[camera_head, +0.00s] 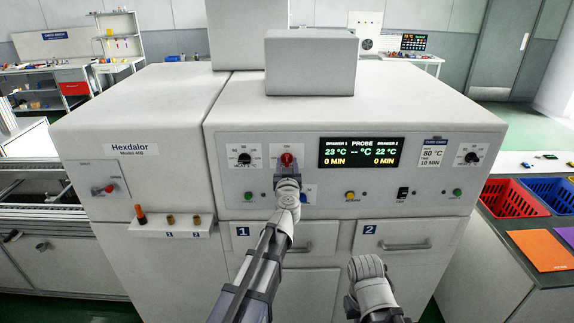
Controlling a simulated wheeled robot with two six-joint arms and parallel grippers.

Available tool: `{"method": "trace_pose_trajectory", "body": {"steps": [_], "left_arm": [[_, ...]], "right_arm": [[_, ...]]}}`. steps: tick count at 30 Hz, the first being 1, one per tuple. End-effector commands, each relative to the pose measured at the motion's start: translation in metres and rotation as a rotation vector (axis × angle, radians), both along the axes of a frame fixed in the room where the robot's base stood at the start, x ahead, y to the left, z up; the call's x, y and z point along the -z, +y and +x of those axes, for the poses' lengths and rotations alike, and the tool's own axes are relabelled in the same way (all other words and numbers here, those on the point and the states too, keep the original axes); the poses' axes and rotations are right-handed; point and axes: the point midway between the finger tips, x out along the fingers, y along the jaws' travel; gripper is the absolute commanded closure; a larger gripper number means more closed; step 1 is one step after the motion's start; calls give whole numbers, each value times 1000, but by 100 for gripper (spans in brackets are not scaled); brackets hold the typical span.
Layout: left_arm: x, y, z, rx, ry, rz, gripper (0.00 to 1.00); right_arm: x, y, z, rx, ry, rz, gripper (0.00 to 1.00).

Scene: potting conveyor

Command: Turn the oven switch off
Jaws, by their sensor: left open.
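The oven (265,110) is a large white cabinet with a control panel across its front. A red switch (287,160) on a small white plate sits left of the display. Another plate on the left section carries a red-tipped lever switch (109,188). My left gripper (288,182) is open just below the red switch on the panel and partly covers the area beneath it. I cannot tell whether it touches the switch. My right gripper (368,268) is low in front of the drawers, away from the panel; its jaws are not clear.
The display (360,152) reads 23 and 22 °C, 0 MIN. Dials (244,159), coloured buttons and drawer 2's handle (406,246) are nearby. A small shelf (170,228) projects at left. Red (514,205) and blue (556,192) baskets stand on the right bench.

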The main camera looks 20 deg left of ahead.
Motion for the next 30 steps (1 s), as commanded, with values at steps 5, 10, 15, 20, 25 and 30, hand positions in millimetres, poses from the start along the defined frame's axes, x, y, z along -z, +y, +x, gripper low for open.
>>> {"method": "trace_pose_trajectory", "body": {"steps": [5,10,15,20,25,30], "left_arm": [[0,0,0,0,0,0,70],[0,0,0,0,0,0,90],[0,0,0,0,0,0,100],[0,0,0,0,0,0,100],[0,0,0,0,0,-1,100],[0,0,0,0,-7,-23,100]], "right_arm": [[0,0,0,0,0,0,100],[0,0,0,0,0,0,100],[0,0,0,0,0,0,100],[0,0,0,0,0,0,100],[0,0,0,0,0,0,100],[0,0,0,0,0,0,100]]}}
